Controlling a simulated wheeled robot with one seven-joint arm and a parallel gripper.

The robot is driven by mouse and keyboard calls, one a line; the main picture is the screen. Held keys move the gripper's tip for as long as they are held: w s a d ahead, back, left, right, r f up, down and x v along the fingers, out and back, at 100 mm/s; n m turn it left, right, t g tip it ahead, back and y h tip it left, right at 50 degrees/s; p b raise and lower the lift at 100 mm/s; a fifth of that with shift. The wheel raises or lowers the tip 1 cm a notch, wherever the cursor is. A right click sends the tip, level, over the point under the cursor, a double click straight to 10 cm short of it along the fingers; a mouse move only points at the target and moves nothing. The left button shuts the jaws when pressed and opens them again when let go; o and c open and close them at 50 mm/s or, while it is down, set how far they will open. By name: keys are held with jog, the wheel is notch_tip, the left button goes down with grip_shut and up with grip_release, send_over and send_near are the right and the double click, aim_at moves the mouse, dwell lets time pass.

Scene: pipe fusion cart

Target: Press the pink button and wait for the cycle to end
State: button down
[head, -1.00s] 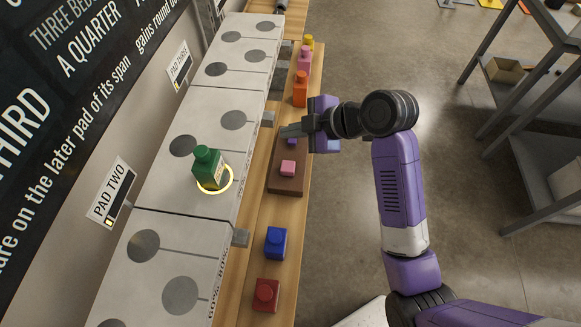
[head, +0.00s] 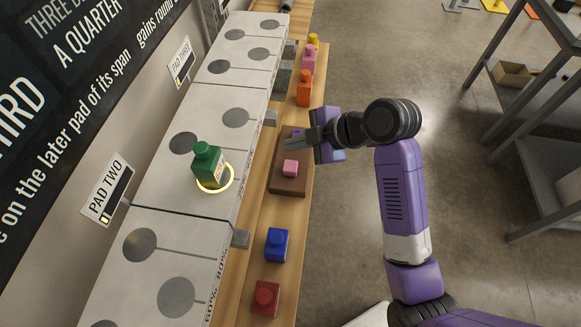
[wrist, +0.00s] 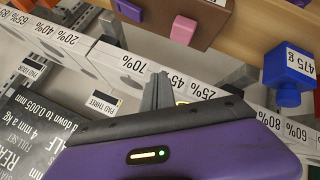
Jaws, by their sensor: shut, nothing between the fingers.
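The pink button (head: 290,168) stands on a brown block (head: 287,187) on the wooden ledge. It also shows in the wrist view (wrist: 183,30), standing out from the block. A purple button (wrist: 128,8) sits beside it on the same block, partly hidden by my gripper in the head view. My gripper (head: 290,144) is shut and empty. In the head view its tips appear just beyond the pink button, over the block's far part. In the wrist view the fingers (wrist: 155,92) show apart from the button. I see no contact with it.
A green bottle-shaped weight (head: 207,162) stands in a glowing yellow ring on the grey pad row (head: 160,205). Blue (head: 276,244), red (head: 265,297) and orange (head: 304,88) weights stand on the ledge. A metal shelf (head: 530,120) is at right; floor between is clear.

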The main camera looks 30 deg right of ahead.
aim_at(294, 167)
jog(key=shift+f+b, duration=1.95)
jog(key=shift+f, duration=1.05)
jog(key=shift+f, duration=0.1)
jog(key=shift+f, duration=0.3)
jog(key=shift+f+b, duration=0.65)
jog(key=shift+r, duration=0.1)
dwell(0.4)
jog(key=shift+r+p, duration=0.85)
jog(key=shift+r, duration=0.1)
jog(key=shift+r+p, duration=2.05)
jog(key=shift+r, duration=0.45)
